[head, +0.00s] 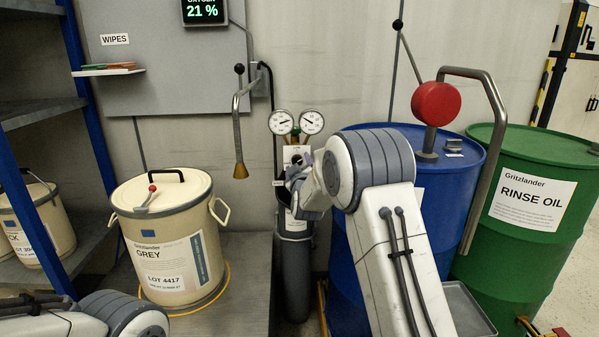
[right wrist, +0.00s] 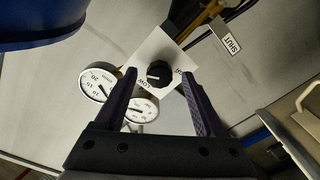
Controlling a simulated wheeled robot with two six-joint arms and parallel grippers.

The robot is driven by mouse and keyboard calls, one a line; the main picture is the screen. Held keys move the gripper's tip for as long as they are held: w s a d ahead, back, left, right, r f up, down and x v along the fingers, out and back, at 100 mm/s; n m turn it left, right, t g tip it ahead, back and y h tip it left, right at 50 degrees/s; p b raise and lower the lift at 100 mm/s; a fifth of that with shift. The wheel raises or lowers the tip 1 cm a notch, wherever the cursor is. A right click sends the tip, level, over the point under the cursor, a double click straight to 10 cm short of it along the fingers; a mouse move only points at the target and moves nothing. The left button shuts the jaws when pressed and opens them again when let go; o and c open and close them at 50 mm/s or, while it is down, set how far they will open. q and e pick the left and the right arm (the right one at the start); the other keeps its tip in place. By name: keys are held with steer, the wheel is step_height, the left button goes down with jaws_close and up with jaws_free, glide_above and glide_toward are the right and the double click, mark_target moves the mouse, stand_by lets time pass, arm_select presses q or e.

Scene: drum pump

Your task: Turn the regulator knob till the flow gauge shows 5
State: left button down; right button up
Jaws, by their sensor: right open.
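The black regulator knob (right wrist: 158,74) sits on a white plate (right wrist: 160,48) marked LOW, between my right gripper's fingers in the right wrist view. My right gripper (right wrist: 158,80) is open, one finger to each side of the knob; I see no contact. Two round white gauges, a left one (head: 281,122) and a right one (head: 311,122), stand above the regulator in the head view. Their needles show but I cannot read the values surely. In the head view my right gripper (head: 297,180) is in front of the regulator, partly hidden by its arm. My left gripper is out of view.
A dark gas cylinder (head: 292,275) stands below the regulator. A blue drum (head: 345,285) with a red-knobbed pump (head: 436,104) is close on the right, a green drum (head: 530,190) beyond. A cream GREY bucket (head: 165,235) stands left. A metal nozzle (head: 239,150) hangs left of the gauges.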

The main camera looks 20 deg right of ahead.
steer(key=v, duration=0.9)
steer(key=shift+s+a, duration=0.15)
steer(key=shift+s, duration=0.2)
